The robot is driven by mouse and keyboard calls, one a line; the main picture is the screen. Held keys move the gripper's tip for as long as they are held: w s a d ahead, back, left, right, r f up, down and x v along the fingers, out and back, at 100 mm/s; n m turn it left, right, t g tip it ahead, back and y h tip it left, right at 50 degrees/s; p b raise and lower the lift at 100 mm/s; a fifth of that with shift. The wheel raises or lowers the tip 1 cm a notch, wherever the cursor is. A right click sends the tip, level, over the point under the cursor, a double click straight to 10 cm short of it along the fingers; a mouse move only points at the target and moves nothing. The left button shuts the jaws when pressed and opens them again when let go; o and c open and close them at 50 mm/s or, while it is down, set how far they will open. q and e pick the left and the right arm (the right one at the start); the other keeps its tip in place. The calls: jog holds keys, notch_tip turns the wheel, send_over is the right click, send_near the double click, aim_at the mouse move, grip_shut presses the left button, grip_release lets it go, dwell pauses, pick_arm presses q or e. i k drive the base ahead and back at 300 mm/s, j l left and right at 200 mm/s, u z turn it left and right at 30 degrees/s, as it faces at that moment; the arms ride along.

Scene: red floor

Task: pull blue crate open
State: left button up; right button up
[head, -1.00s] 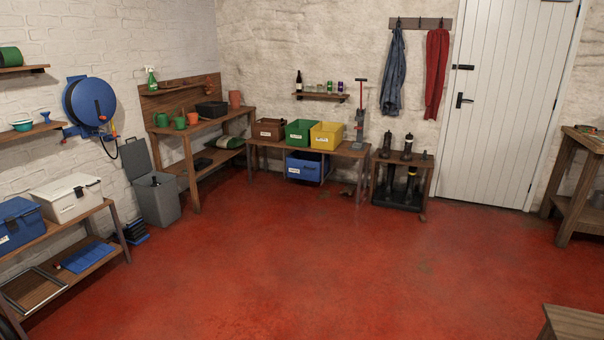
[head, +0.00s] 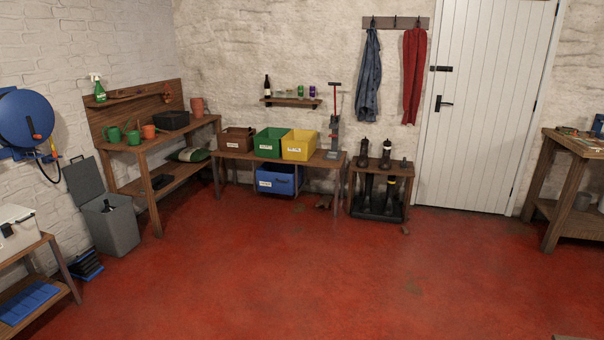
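The blue crate (head: 278,180) hangs or sits under the top of a low wooden bench (head: 246,168) against the back wall, with a white label on its front. On the bench top above it stand a brown crate (head: 237,142), a green crate (head: 268,145) and a yellow crate (head: 299,147). The blue crate's upper edge is close beneath the bench top, and its inside is hidden. The crate is across the room from me. Neither of my grippers shows in the head view.
Red floor (head: 280,270) is clear between me and the bench. A boot rack (head: 378,209) stands right of the bench. A potting bench (head: 165,139) and an open grey bin (head: 112,227) are on the left. A wooden table (head: 580,150) is at right.

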aim_at(280, 176)
jog(key=i+u, duration=0.3)
jog(key=i, duration=1.9)
